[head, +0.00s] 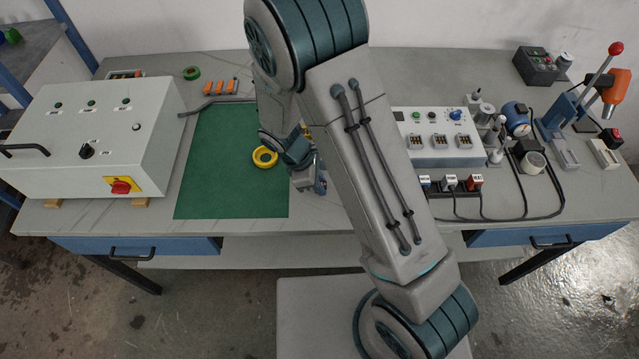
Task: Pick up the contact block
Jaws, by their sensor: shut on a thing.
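My gripper (318,187) points down at the right edge of the green mat (228,190), partly behind my own forearm. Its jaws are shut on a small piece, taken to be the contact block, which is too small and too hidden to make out. I cannot tell whether that piece touches the work surface.
A white control box (60,135) with a red-yellow switch (122,186) stands left. Orange pieces (220,87) and a green ring (192,73) lie behind the mat. A white button panel (437,137), small blocks (449,181) and cables crowd the right. An orange-handled tool (615,92) stands far right.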

